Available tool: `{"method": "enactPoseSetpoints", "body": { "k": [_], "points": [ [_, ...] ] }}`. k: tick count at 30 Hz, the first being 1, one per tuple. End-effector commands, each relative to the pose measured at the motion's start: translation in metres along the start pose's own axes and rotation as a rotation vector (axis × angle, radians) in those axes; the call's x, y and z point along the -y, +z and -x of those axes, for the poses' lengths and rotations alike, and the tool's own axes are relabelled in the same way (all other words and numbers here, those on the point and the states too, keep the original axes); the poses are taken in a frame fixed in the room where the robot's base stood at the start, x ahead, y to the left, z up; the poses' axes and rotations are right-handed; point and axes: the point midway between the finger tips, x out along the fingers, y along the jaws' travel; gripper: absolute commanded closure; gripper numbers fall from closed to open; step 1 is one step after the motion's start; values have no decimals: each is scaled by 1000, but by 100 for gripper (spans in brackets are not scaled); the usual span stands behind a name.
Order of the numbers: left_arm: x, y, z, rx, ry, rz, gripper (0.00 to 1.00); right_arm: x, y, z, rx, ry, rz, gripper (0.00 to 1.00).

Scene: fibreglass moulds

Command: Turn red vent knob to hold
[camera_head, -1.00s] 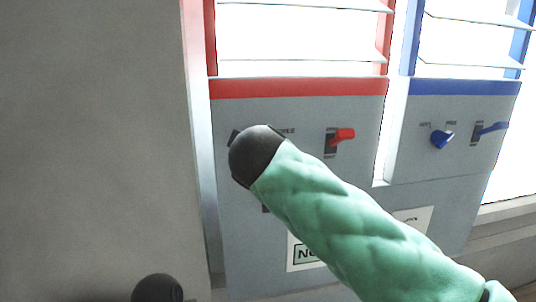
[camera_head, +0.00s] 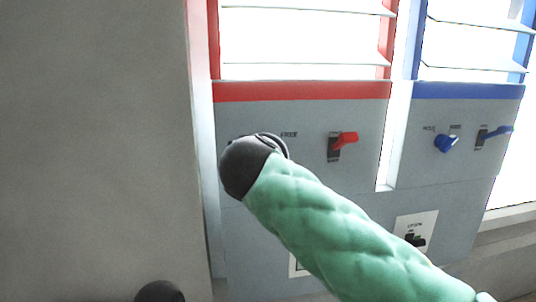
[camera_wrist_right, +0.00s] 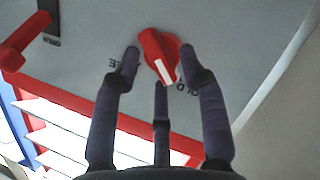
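The red vent knob (camera_wrist_right: 158,55) is round with a raised grip and a white pointer mark. In the right wrist view its mark points down and slightly right, between the FREE lettering at left and the partly hidden HOLD lettering at right, closer to HOLD. My right gripper (camera_wrist_right: 160,66) has its three dark fingers spread around the knob, one on each side and one below. I cannot tell whether they touch it. In the head view my right wrist hides the knob and this gripper.
A red lever (camera_head: 345,139) sits right of the covered knob on the grey panel (camera_head: 350,182). The blue vent panel, with a blue knob (camera_head: 446,143) and blue lever (camera_head: 494,132), stands farther right. A plain grey wall (camera_head: 95,140) fills the left.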

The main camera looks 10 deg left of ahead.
Motion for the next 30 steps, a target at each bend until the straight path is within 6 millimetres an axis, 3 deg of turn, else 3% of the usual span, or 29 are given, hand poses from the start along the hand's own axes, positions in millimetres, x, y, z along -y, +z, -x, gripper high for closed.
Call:
{"method": "enactPoseSetpoints", "body": {
  "k": [17,23,30],
  "points": [
    [0,0,0,0,0,0,60,0,0,4,-1,-2,-3,51],
    [0,0,0,0,0,0,60,-1,-1,31,-4,-2,-3,51],
    [0,0,0,0,0,0,60,0,-1,79,-4,-2,-2,51]
  ]
}}
